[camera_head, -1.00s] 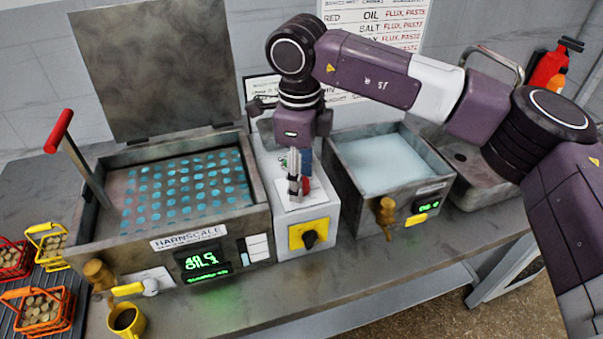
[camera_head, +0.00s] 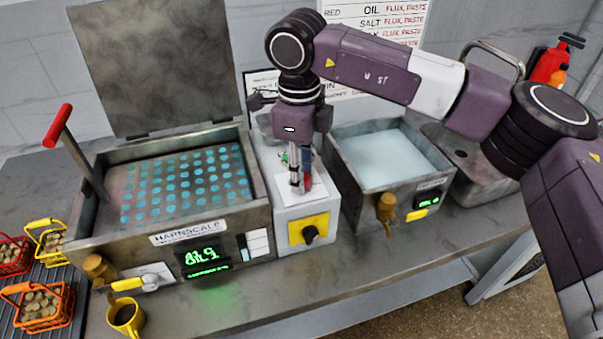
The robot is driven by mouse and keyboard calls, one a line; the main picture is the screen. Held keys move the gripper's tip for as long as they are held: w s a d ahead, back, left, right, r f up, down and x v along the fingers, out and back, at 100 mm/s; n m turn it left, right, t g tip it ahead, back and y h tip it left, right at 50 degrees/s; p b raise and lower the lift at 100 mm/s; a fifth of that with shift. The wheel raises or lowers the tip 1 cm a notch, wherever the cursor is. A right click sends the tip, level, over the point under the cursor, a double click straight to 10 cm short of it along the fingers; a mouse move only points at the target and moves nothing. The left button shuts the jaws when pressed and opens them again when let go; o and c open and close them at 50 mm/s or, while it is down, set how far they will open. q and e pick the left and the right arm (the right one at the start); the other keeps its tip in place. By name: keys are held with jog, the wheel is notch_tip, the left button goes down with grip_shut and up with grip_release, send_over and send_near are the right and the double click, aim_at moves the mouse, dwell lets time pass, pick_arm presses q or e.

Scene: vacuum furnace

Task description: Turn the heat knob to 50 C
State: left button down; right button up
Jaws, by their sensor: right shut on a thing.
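My right gripper (camera_head: 300,185) comes down from above onto the white plate (camera_head: 319,191) on top of the grey control box (camera_head: 289,215). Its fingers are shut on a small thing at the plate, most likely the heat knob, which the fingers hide. A black rotary knob (camera_head: 310,234) on a yellow plate sits on the box's front, below and apart from the gripper. The green display (camera_head: 201,255) on the left bath shows digits that look like 41 point something, but they are blurred. My left gripper is not in view.
The left bath (camera_head: 85,222) has its lid (camera_head: 155,65) raised and a red-handled lever (camera_head: 57,126). A second bath (camera_head: 355,200) stands right of the box. Wire baskets (camera_head: 45,305) and a yellow mug (camera_head: 127,317) are at the lower left.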

jog(key=shift+f+m+b, duration=0.15)
jog(key=shift+m+b, duration=0.75)
jog(key=shift+m, duration=0.1)
jog(key=m+b, duration=0.1)
jog(key=m, duration=0.1)
jog(key=shift+m+b, duration=0.3)
jog(key=shift+b, duration=0.1)
jog(key=shift+a+r+m+b, duration=0.15)
jog(key=shift+m+b, duration=0.9)
jog(key=shift+m, duration=1.25)
jog(key=shift+r, duration=0.1)
jog(key=o, duration=1.2)
jog(key=shift+c, duration=0.2)
notch_tip(320, 180, up, 12)
jog(key=shift+s+a, duration=0.15)
jog(key=shift+a, duration=0.1)
